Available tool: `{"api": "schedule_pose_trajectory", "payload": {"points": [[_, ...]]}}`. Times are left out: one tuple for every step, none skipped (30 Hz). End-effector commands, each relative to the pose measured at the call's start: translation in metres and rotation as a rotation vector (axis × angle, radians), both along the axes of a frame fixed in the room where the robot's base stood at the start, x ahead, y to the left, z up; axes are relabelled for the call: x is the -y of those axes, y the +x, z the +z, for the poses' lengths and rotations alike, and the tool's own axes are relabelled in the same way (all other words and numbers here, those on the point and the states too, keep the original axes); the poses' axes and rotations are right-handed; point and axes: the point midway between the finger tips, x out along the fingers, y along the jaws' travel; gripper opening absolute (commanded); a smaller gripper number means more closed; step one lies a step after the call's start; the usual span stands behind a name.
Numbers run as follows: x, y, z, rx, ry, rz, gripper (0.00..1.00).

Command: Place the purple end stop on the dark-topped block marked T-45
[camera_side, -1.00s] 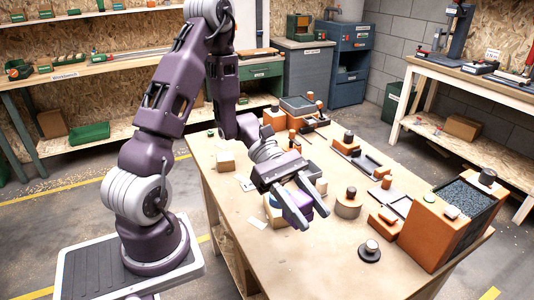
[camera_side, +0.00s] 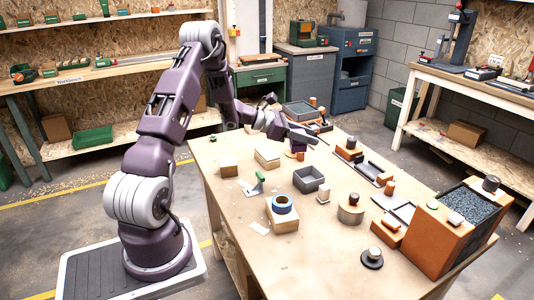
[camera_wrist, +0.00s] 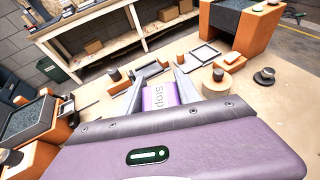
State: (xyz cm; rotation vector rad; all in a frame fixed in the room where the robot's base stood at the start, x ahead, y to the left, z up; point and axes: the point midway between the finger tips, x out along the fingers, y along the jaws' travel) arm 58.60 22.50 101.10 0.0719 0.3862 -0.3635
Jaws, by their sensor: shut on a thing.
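My gripper (camera_side: 301,137) is over the back part of the table in the side view, shut on the purple end stop (camera_side: 298,148). In the wrist view the end stop (camera_wrist: 160,96), with the letters "Stop" on it, sits between my two fingers. The arm partly hides it in the side view. An orange block with a dark top (camera_side: 300,108) stands just behind my gripper; it shows at the left of the wrist view (camera_wrist: 30,120). A larger orange block with a dark grainy top (camera_side: 468,207) stands at the front right. I cannot read T-45 on either.
A grey open box (camera_side: 308,179), a round block with a dark knob (camera_side: 351,209) and a dark disc with a knob (camera_side: 372,258) stand on the table. The front left of the tabletop is clear.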

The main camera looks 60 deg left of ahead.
Motion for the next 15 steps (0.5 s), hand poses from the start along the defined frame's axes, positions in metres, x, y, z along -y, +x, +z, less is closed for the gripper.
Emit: {"api": "schedule_pose_trajectory", "payload": {"points": [[-0.033, 0.006, 0.003, 0.002, 0.004, 0.097, 0.0], [-0.053, 0.009, 0.005, 0.002, 0.004, 0.157, 0.0], [-0.078, 0.011, 0.007, 0.002, 0.003, 0.234, 0.0], [-0.096, 0.011, 0.01, 0.003, 0.003, 0.287, 0.0], [-0.112, 0.011, 0.012, 0.002, 0.002, 0.339, 0.0], [-0.132, 0.011, 0.015, 0.002, 0.003, 0.399, 0.0], [-0.145, 0.01, 0.017, 0.002, 0.003, 0.44, 0.0], [-0.158, 0.009, 0.019, 0.002, 0.001, 0.479, 0.0], [-0.172, 0.007, 0.021, 0.001, 0.002, 0.523, 0.0], [-0.182, 0.005, 0.023, 0.003, 0.001, 0.556, 0.0], [-0.19, 0.004, 0.024, 0.0, 0.0, 0.582, 0.0], [-0.201, 0.002, 0.027, 0.001, 0.001, 0.615, 0.0], [-0.208, 0.0, 0.027, 0.0, 0.0, 0.639, 0.0], [-0.214, -0.001, 0.029, 0.001, 0.002, 0.658, 0.0], [-0.222, -0.003, 0.03, 0.0, 0.001, 0.684, 0.0]]}}
